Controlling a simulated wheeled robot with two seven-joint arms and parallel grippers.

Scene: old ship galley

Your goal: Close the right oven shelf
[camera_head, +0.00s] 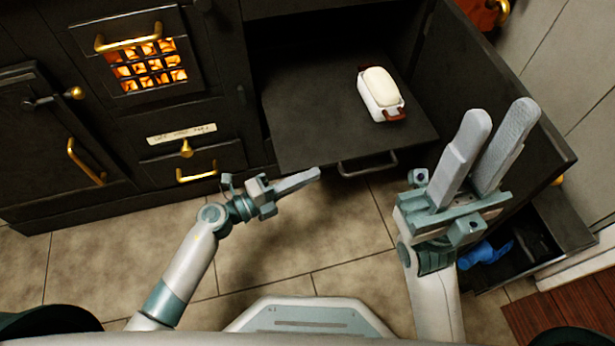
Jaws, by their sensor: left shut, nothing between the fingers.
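The right oven shelf (315,115) is a flat dark plate that sticks out of the open black oven compartment, with a dark bar handle (368,166) on its front edge. A white loaf dish (381,106) with reddish-brown handles stands on its right half, holding a pale loaf. My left gripper (317,174) is shut and empty, just in front of the shelf's front edge and left of the handle in the picture. My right gripper (501,113) is open and empty, right of the shelf and in front of the open oven door (540,140).
The oven door stands open on the right. Below it is an open drawer (570,225) with a blue item (484,252) inside. Left are a glowing grate (150,66), brass handles and closed black fronts. The tiled floor (300,245) before the shelf is clear.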

